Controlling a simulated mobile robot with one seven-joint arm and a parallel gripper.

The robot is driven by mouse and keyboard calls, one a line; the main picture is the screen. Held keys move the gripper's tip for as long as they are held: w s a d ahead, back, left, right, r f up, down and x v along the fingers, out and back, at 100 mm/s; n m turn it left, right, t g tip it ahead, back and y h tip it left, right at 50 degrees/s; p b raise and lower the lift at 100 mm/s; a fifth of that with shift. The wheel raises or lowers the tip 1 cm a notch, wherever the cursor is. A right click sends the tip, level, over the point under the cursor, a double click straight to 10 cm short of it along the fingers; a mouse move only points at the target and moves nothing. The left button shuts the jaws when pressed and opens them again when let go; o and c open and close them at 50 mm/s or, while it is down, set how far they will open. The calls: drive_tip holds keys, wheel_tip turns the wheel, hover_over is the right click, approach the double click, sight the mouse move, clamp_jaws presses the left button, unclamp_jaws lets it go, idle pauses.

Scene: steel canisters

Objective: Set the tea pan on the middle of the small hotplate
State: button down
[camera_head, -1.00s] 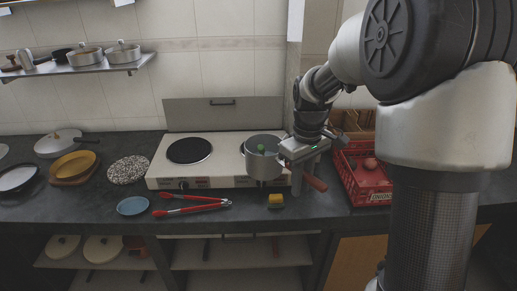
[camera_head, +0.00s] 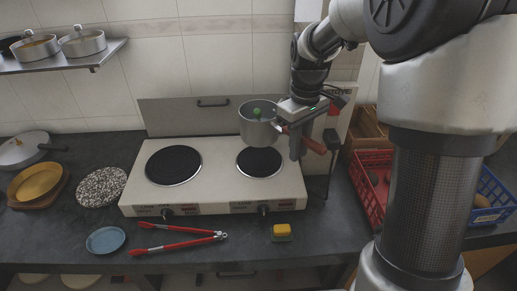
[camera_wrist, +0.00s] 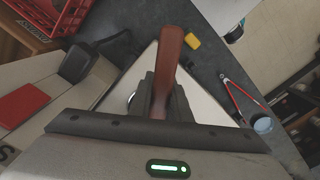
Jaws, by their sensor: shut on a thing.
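The tea pan (camera_head: 258,131) is a grey metal pot with a red-brown handle (camera_head: 312,145); a small green thing shows at its mouth. My gripper (camera_head: 297,138) is shut on the handle, to the right of the pot. In the wrist view the handle (camera_wrist: 170,58) runs out between the fingers; the pot is out of sight. The small hotplate (camera_head: 259,164) is the black right-hand disc on the pale cooker. In the head view the upright pot overlaps the disc's back edge and looks held above it; the exact gap cannot be told.
The larger hotplate (camera_head: 173,166) is bare. Red tongs (camera_head: 180,241), a blue plate (camera_head: 105,240) and a yellow sponge (camera_head: 283,231) lie in front of the cooker. A red crate (camera_head: 371,192) stands to the right. A raised back panel (camera_head: 205,117) stands behind the discs.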

drive_tip(key=f, duration=0.6)
drive_tip(key=f+b, duration=0.1)
drive_tip(key=f, duration=0.3)
drive_tip(key=shift+w, duration=0.35)
drive_tip(key=c, duration=1.6)
unclamp_jaws()
drive_tip(key=shift+s, duration=0.1)
drive_tip(key=shift+c, duration=0.2)
